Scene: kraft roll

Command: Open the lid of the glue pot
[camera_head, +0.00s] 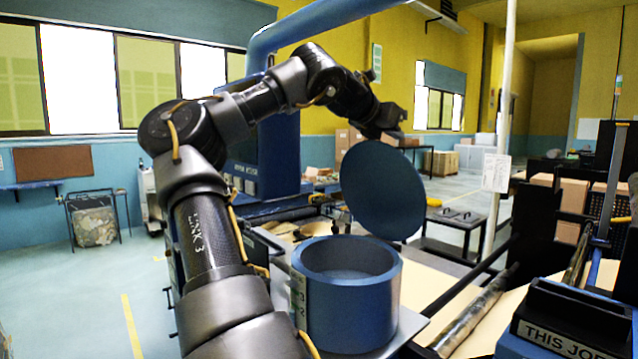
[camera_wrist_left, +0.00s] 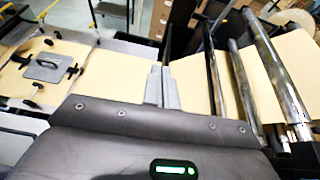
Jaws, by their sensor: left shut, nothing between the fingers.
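The glue pot (camera_head: 348,312) is a blue round pot in the lower middle of the head view, with its wide mouth uncovered. Its lid (camera_head: 383,190), a flat blue disc, stands steeply tilted up above the pot's back right rim. My left gripper (camera_head: 388,122) is at the lid's upper edge; I cannot tell whether it touches the lid, and its fingertips are unclear there. In the left wrist view the left gripper's fingers (camera_wrist_left: 162,86) are together and empty. Neither the pot nor the lid can be made out in that view. My right gripper is not in view.
A blue machine (camera_head: 265,150) with a thick curved tube stands behind my left arm. Right of the pot are brown paper and a metal roller (camera_head: 475,315), with a dark labelled holder (camera_head: 570,318) at the lower right. The floor at left is mostly clear.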

